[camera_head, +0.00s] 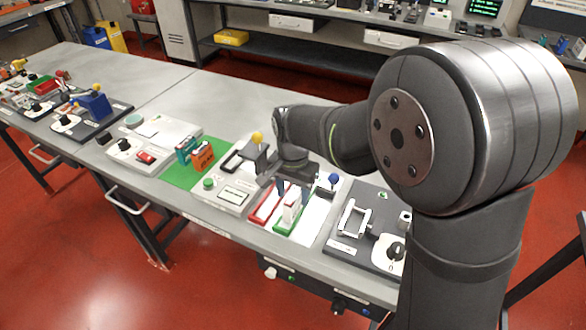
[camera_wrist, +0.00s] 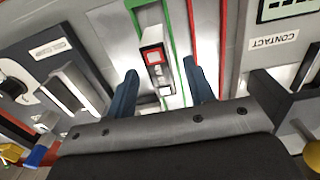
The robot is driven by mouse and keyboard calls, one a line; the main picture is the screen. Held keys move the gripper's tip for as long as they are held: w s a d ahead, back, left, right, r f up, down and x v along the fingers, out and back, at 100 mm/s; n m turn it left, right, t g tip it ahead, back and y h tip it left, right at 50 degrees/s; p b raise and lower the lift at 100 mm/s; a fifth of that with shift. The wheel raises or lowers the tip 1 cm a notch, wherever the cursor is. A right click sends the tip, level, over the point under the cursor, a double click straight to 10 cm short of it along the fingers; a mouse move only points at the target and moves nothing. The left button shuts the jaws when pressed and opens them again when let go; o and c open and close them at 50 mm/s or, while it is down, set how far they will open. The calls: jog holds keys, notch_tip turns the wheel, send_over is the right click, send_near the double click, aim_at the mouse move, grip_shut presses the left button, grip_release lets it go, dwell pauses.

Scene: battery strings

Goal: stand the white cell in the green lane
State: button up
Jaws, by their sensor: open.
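The white cell (camera_head: 291,208) stands upright at the green lane (camera_head: 281,227), below my gripper (camera_head: 293,188) in the head view. In the wrist view the white cell (camera_wrist: 154,62) shows a red-bordered square on its top end and lies between the two green walls (camera_wrist: 171,38) of the lane. My gripper (camera_wrist: 163,88) is open, with one blue-grey finger on each side of the cell and visible gaps between. Whether the cell's base rests on the lane floor is hard to tell.
A red lane (camera_head: 264,208) runs beside the green one. A teal cell (camera_head: 186,149) and an orange cell (camera_head: 203,156) stand on a green mat (camera_head: 176,175). A blue-knobbed lever (camera_head: 333,180) and a yellow-knobbed lever (camera_head: 257,138) rise close to my gripper.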

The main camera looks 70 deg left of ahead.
notch_tip(320, 180, up, 17)
jog(key=shift+f, duration=0.2)
jog(key=shift+f, duration=0.15)
dwell(0.4)
notch_tip(320, 180, down, 17)
jog(key=shift+f, duration=0.15)
dwell(0.5)
jog(key=shift+r, duration=0.25)
